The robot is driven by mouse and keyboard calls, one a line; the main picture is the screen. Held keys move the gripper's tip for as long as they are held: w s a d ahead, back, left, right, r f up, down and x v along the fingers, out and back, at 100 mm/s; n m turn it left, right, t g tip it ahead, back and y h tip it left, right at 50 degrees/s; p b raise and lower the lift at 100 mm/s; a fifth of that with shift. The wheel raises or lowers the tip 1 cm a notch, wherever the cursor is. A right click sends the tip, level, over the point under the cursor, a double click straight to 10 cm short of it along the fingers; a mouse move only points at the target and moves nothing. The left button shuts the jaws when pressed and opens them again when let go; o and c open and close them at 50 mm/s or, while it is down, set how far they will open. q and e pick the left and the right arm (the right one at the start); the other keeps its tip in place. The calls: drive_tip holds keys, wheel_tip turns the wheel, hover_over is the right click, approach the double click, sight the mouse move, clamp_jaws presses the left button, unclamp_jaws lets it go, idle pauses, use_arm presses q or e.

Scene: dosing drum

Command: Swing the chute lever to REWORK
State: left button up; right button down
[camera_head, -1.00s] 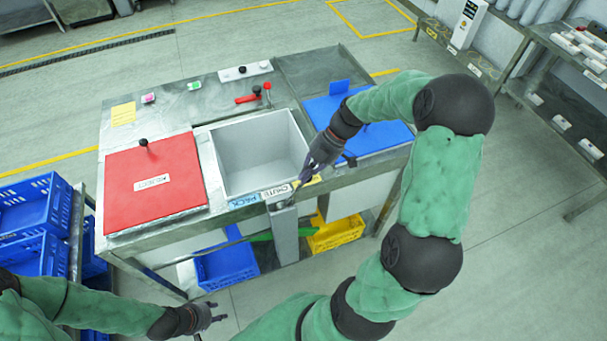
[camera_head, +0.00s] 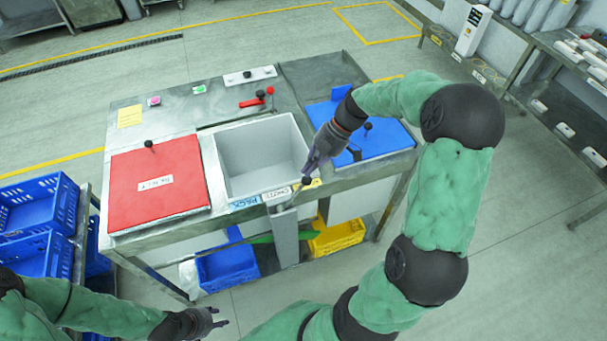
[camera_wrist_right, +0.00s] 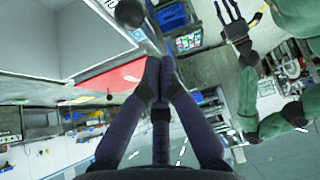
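The chute lever's black knob (camera_head: 307,181) is at the front edge of the bench, on the yellow-label side of the white CHUTE label (camera_head: 276,194). The blue PACK label (camera_head: 243,201) is to its left. The yellow label (camera_head: 315,184) is partly hidden, and its text is unreadable. My right gripper (camera_head: 309,168) is just above the knob; I cannot tell whether they touch. In the right wrist view its fingers (camera_wrist_right: 160,62) converge with nothing visible between them, and a dark knob (camera_wrist_right: 130,12) lies beyond the tips. My left gripper (camera_head: 216,320) is open and empty, low in front of the bench.
A grey open bin (camera_head: 262,155) is set in the bench beside a red lid (camera_head: 155,183). A blue panel (camera_head: 385,136) is at the right. A blue crate (camera_head: 228,268) and a yellow crate (camera_head: 337,236) are below. A red handle (camera_head: 252,102) is behind the bin.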

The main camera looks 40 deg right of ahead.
drive_tip(key=d+r, duration=0.1)
drive_tip(key=s+d+r, duration=0.1)
drive_tip(key=d, duration=0.1)
drive_tip(key=d+r, duration=0.1)
drive_tip(key=shift+s+d, duration=0.15)
drive_tip(key=shift+d, duration=0.25)
idle(0.4)
